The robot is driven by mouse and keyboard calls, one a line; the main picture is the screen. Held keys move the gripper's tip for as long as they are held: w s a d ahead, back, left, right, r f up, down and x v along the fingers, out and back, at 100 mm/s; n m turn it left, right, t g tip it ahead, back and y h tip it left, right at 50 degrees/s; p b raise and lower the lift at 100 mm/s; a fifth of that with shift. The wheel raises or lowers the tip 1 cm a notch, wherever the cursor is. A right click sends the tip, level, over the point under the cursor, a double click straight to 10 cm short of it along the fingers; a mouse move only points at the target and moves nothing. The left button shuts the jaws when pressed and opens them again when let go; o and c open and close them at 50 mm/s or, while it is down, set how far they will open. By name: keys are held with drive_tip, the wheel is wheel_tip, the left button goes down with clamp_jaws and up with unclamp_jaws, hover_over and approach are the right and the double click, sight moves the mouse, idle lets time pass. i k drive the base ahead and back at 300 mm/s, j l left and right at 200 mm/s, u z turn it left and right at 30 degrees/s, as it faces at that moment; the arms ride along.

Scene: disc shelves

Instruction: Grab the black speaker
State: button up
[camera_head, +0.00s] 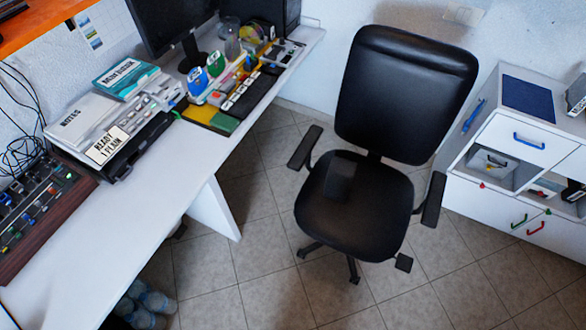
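A small dark box (341,180) sits on the seat of the black office chair (345,222). It looks like the black speaker, but it is dark against the dark seat and its front detail cannot be made out. It stands near the middle of the seat, toward the backrest. My gripper is not in view.
A white desk (135,228) on the left holds books, a mixer (40,212), a monitor (172,22) and clutter. The chair's armrests flank the seat. A white drawer cabinet (510,140) stands right. Tiled floor (255,265) is open before the chair; bottles (145,305) lie under the desk.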

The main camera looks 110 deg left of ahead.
sight(341, 173)
drive_tip(key=u, duration=2.35)
drive_tip(key=i+j+u, duration=0.3)
drive_tip(key=j, duration=0.3)
drive_tip(key=i+j+u, duration=0.3)
drive_tip(key=j, duration=0.25)
drive_tip(key=i+j+u, duration=0.3)
drive_tip(key=i+j, duration=0.1)
drive_tip(key=j, duration=0.05)
